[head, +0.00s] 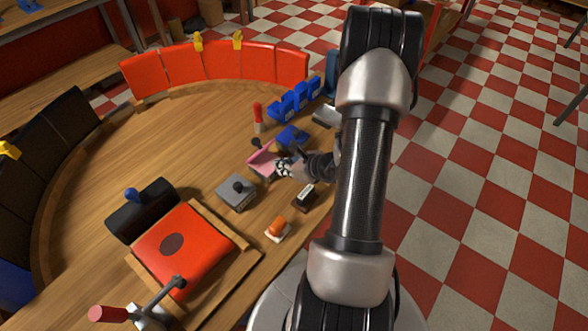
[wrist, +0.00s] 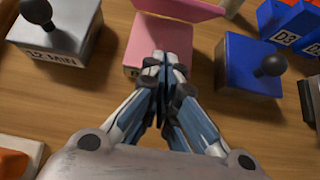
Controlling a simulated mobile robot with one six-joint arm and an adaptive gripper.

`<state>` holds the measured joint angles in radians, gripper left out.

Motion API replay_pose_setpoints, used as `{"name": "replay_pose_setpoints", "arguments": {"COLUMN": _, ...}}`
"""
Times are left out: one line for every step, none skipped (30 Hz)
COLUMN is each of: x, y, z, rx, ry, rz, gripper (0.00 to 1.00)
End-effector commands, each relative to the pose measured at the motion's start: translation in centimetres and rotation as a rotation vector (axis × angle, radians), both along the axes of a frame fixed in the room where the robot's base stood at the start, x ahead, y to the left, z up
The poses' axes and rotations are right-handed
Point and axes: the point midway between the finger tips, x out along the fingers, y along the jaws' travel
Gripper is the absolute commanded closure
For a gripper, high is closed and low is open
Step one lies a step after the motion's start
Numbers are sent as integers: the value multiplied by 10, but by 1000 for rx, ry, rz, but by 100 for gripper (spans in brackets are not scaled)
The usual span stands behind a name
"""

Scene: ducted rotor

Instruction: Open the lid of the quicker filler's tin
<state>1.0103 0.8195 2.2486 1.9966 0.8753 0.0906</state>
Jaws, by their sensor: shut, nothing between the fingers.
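A pink tin (wrist: 139,38) is in the top middle of the wrist view; its front label is mostly hidden by my fingers. Its pink lid (wrist: 188,8) appears tipped up and back from the body. The tin also shows in the head view (head: 262,168). A grey tin (wrist: 62,50) with a black knob and a label ending in "2 MIN" stands left of it, lid shut. A blue tin (wrist: 240,80) with a black knob stands to the right, lid shut. My gripper (wrist: 160,58) is shut and empty, its tips over the pink tin's front.
Blue labelled blocks (head: 293,99) and a red-handled item (head: 258,117) stand farther back. An orange-topped item (head: 277,230) and a dark block (head: 305,196) lie near the table's edge. A red-padded press (head: 205,235) is at the front left. The table's middle is clear.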

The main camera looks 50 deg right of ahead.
Motion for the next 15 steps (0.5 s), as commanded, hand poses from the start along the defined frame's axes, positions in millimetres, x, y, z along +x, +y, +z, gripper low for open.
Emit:
{"name": "replay_pose_setpoints", "arguments": {"x": 9, "y": -1, "z": 11, "rx": -8, "ry": -8, "rz": 3, "gripper": 100}}
{"name": "replay_pose_setpoints", "arguments": {"x": 12, "y": 0, "z": 15, "rx": -9, "ry": -8, "rz": 4, "gripper": 100}}
{"name": "replay_pose_setpoints", "arguments": {"x": 16, "y": 0, "z": 18, "rx": -8, "ry": -8, "rz": 3, "gripper": 100}}
{"name": "replay_pose_setpoints", "arguments": {"x": 18, "y": 0, "z": 20, "rx": -8, "ry": -8, "rz": 3, "gripper": 100}}
{"name": "replay_pose_setpoints", "arguments": {"x": 21, "y": 0, "z": 22, "rx": -8, "ry": -7, "rz": 3, "gripper": 100}}
{"name": "replay_pose_setpoints", "arguments": {"x": 23, "y": 0, "z": 23, "rx": -6, "ry": -6, "rz": 3, "gripper": 100}}
{"name": "replay_pose_setpoints", "arguments": {"x": 24, "y": 1, "z": 24, "rx": -6, "ry": -6, "rz": 1, "gripper": 100}}
{"name": "replay_pose_setpoints", "arguments": {"x": 25, "y": 1, "z": 25, "rx": -6, "ry": -6, "rz": 1, "gripper": 100}}
{"name": "replay_pose_setpoints", "arguments": {"x": 26, "y": 1, "z": 26, "rx": -5, "ry": -5, "rz": 1, "gripper": 100}}
{"name": "replay_pose_setpoints", "arguments": {"x": 27, "y": 1, "z": 27, "rx": -5, "ry": -5, "rz": 0, "gripper": 100}}
{"name": "replay_pose_setpoints", "arguments": {"x": 27, "y": 1, "z": 27, "rx": -5, "ry": -5, "rz": 0, "gripper": 100}}
{"name": "replay_pose_setpoints", "arguments": {"x": 27, "y": 1, "z": 27, "rx": -5, "ry": -5, "rz": 0, "gripper": 100}}
{"name": "replay_pose_setpoints", "arguments": {"x": 27, "y": 1, "z": 27, "rx": -3, "ry": -5, "rz": 0, "gripper": 100}}
{"name": "replay_pose_setpoints", "arguments": {"x": 27, "y": 1, "z": 27, "rx": -3, "ry": -5, "rz": 0, "gripper": 100}}
{"name": "replay_pose_setpoints", "arguments": {"x": 27, "y": 1, "z": 27, "rx": -3, "ry": -5, "rz": 0, "gripper": 100}}
